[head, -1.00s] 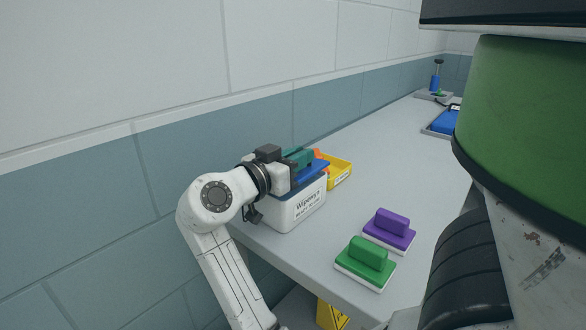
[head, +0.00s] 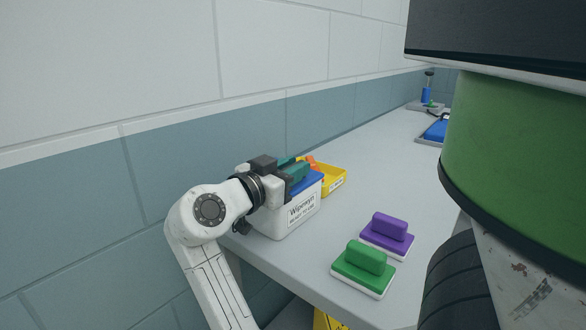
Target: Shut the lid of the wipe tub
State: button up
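The wipe tub (head: 289,218) is a white box with a "Wipewyn" label, standing at the near left end of the bench. Its blue lid (head: 312,185) shows as a strip along the tub's top, beside and below my fingers. It looks low and nearly level, but my gripper hides most of it, so I cannot tell whether it is fully shut. My gripper (head: 298,169), with teal fingers, lies across the top of the tub from the left, touching or just above the lid. The gap between the fingertips is not clear.
A yellow bin (head: 334,181) with orange contents stands right behind the tub. A purple brush (head: 388,228) and a green brush (head: 363,268) lie at the right front of the bench. The wall (head: 170,175) is close on the left. The bench middle (head: 377,165) is clear.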

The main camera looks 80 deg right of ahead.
jog(key=shift+o, duration=1)
jog(key=shift+s, duration=0.1)
jog(key=v, duration=1.1)
